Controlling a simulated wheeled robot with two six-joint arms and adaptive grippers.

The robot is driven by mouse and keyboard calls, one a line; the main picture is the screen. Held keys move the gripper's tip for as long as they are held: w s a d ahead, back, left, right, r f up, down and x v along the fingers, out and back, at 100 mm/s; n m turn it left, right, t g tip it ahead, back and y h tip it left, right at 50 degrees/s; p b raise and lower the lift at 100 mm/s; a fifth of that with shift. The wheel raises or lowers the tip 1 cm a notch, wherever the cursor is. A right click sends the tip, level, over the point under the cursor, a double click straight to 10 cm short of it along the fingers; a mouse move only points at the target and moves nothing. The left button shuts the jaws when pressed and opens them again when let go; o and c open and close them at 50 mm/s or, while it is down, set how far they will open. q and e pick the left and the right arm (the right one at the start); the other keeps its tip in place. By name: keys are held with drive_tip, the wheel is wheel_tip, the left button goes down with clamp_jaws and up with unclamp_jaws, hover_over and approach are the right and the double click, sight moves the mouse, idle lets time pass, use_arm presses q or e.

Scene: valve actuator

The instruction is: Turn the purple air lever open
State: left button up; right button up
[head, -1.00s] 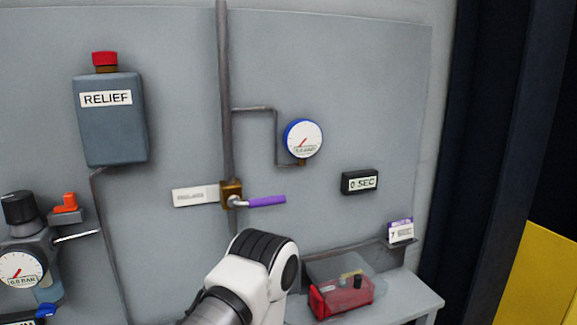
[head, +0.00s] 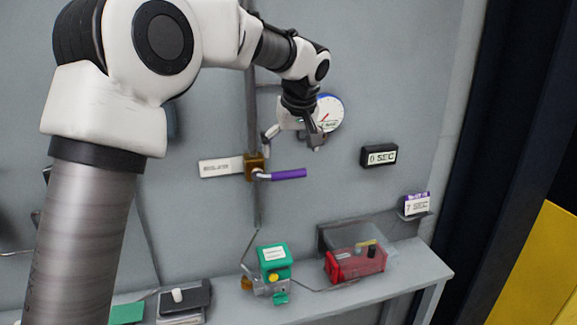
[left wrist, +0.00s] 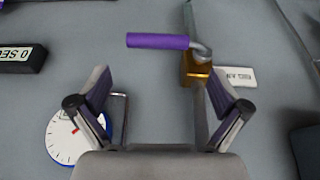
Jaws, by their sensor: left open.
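The purple air lever (head: 289,174) sticks out to the right, roughly level, from a brass valve (head: 254,163) on the vertical pipe. In the left wrist view the lever (left wrist: 158,41) lies just beyond the fingertips, with the brass valve (left wrist: 195,70) at its right end. My left gripper (head: 293,138) is open and empty, above the lever and in front of the lower part of the round gauge (head: 329,112). Its spread fingers (left wrist: 160,88) show a clear gap to the lever. My right gripper is not in view.
A pale label plate (head: 220,167) is left of the valve. A timer box (head: 379,156) is on the panel to the right. Below, a shelf (head: 420,264) holds a red box (head: 352,264) and a green-topped device (head: 273,258). The panel around the lever is free.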

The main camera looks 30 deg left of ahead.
sight(289, 172)
use_arm(q)
drive_tip(key=x, duration=0.2)
drive_tip(key=p+x, duration=0.1)
drive_tip(key=x, duration=0.3)
drive_tip(key=shift+w+a+f+p, duration=0.1)
drive_tip(key=shift+w+f+p, duration=0.05)
drive_tip(key=shift+w+p, duration=0.2)
drive_tip(key=shift+s+f, duration=0.1)
drive_tip(key=shift+f, duration=0.05)
